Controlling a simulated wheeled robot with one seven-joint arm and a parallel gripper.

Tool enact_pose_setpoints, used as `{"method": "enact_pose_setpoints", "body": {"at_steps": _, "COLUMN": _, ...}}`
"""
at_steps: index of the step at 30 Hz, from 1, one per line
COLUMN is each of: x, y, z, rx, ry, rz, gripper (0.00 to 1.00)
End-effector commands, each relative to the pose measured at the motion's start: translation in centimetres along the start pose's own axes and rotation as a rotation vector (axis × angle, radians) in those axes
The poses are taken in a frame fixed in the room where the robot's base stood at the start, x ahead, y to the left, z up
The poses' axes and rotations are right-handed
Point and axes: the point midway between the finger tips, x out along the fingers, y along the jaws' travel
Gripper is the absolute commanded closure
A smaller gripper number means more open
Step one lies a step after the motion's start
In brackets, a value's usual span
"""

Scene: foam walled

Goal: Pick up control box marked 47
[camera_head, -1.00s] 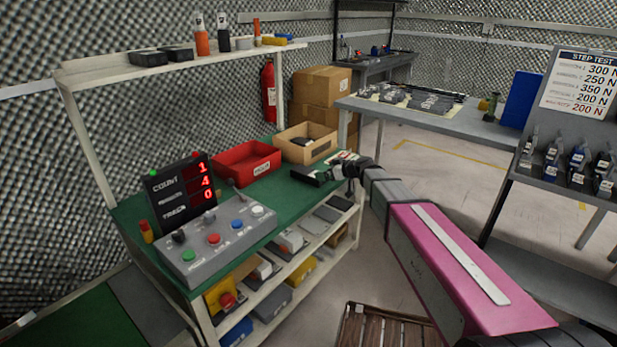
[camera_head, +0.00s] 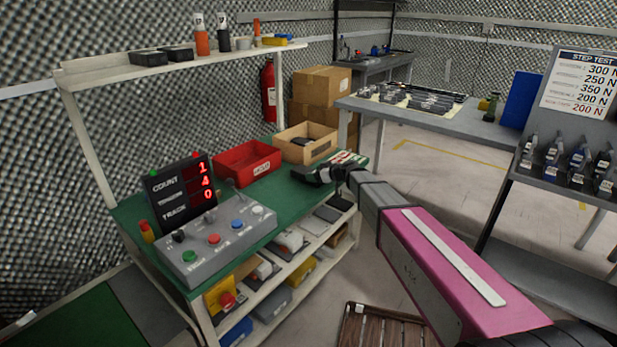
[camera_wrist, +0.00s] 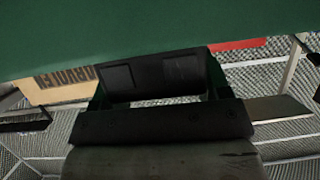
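No marking 47 is legible in either view, so I cannot tell which thing is the control box. A grey button panel (camera_head: 217,243) with coloured buttons stands on the green bench, its marking unreadable. My gripper (camera_head: 312,176) is at the bench's right end, low over the green top, in front of the wooden box. In the wrist view a black block-like shape (camera_wrist: 155,78) with two square panels fills the space ahead of the wrist. I cannot tell whether it is part of my gripper or a thing between its fingers.
A red bin (camera_head: 247,164) and a wooden box (camera_head: 305,145) stand at the back of the bench (camera_head: 165,230). A count display (camera_head: 180,193) is at its left. Several boxes fill the shelves below. A wooden crate (camera_head: 385,325) is on the floor.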

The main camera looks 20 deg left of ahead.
Motion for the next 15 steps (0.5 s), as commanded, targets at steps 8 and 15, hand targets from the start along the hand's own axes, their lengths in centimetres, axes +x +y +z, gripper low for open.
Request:
{"method": "enact_pose_setpoints", "body": {"at_steps": 8, "x": -0.03, "y": 0.00, "z": -0.05, "rx": 0.000, "ry": 0.001, "rz": 0.000, "gripper": 0.64}}
{"method": "enact_pose_setpoints", "body": {"at_steps": 15, "x": -0.38, "y": -0.01, "z": -0.87, "rx": 0.000, "ry": 0.002, "rz": 0.000, "gripper": 0.64}}
